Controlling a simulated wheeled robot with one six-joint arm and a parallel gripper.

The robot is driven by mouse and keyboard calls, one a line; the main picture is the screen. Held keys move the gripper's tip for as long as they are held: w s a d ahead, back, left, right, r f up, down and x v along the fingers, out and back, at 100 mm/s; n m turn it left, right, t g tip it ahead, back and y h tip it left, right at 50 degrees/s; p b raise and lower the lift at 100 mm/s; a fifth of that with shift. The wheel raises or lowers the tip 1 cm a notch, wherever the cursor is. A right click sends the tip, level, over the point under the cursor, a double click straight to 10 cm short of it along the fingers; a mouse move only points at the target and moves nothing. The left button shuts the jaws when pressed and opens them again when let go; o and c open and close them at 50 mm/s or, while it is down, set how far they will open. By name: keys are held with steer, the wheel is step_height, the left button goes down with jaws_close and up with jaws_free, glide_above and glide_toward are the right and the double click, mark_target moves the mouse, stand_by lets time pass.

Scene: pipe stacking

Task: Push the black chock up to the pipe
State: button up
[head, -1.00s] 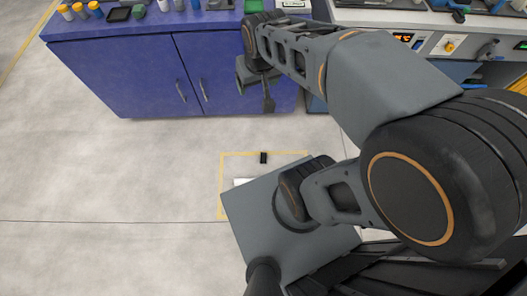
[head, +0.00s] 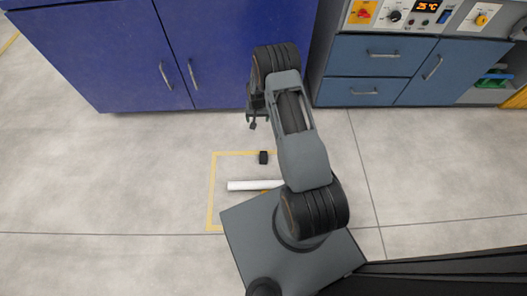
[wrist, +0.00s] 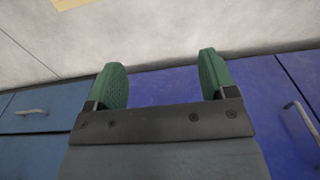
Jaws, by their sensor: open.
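The black chock (head: 263,157) is a small dark block on the floor inside the yellow-taped area. The white pipe (head: 254,185) lies on the floor a little nearer to me than the chock, with a clear gap between them. Its right end is hidden behind my arm. My gripper (head: 252,120) is above the floor near the cabinets, on the far side of the chock. In the wrist view my gripper (wrist: 163,80) has its two green fingers wide apart with nothing between them. Neither chock nor pipe shows in the wrist view.
Yellow tape (head: 212,190) marks the floor around the chock and pipe. The purple cabinet (head: 100,55) and blue drawers (head: 368,70) stand behind the gripper. Bare floor (head: 110,180) lies open to the left.

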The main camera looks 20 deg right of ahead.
steer(key=m+b, duration=0.1)
steer(key=b, duration=0.4)
glide_above(263, 157)
step_height(263, 157, down, 20)
steer(key=shift+f+g, duration=0.15)
steer(key=shift+g, duration=0.15)
steer(key=shift+d, duration=0.1)
step_height(263, 157, down, 14)
steer(key=b, duration=0.6)
steer(key=shift+b, duration=0.3)
steer(key=shift+s, duration=0.1)
steer(key=c, duration=1)
